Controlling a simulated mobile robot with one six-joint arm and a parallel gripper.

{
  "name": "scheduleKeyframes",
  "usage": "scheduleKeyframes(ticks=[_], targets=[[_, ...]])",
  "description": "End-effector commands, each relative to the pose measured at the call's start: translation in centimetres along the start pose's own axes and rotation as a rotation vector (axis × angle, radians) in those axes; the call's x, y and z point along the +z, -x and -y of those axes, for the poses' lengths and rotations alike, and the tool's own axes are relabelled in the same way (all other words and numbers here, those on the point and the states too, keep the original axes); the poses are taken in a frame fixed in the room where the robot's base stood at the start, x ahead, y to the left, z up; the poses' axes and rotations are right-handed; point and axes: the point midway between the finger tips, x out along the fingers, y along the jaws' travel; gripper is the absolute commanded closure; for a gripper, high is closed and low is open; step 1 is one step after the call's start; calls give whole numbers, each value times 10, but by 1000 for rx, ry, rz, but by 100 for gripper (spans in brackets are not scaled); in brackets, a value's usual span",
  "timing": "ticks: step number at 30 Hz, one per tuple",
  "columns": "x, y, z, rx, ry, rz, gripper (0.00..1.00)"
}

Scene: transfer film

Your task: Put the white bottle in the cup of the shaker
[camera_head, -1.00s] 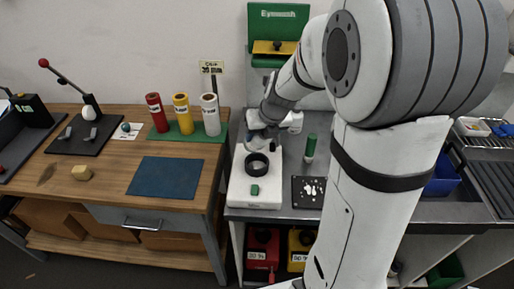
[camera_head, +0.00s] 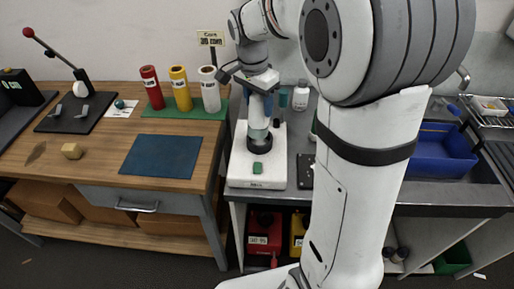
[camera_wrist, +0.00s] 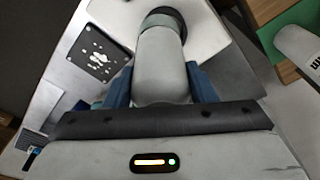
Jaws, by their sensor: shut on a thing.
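My gripper (camera_head: 263,84) is shut on the white bottle (camera_wrist: 163,68), between its blue fingers. In the head view the bottle (camera_head: 258,112) hangs about upright below the fingers. The bottle's far end has a grey-green band. The black cup (camera_head: 266,158) stands on the white shaker (camera_head: 257,182), which has a green button on its front. The bottle's lower end is at the mouth of the cup; how deep it sits is hidden. In the wrist view the dark cup rim shows around the bottle's far end.
A black plate with white marks (camera_wrist: 96,53) lies beside the shaker. Red, yellow and white cylinders stand on a green mat (camera_head: 215,112) on the wooden table to the left. A blue bin (camera_head: 445,150) is at the right.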

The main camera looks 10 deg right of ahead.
Motion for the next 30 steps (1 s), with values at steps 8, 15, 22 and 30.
scheduleKeyframes(ticks=[8,15,22,30], targets=[[-1,0,-3,-93,406,-108,82],[-1,-1,-3,-128,531,-136,82],[3,-38,-2,-128,545,-136,82],[6,-68,-1,-130,542,-137,82]])
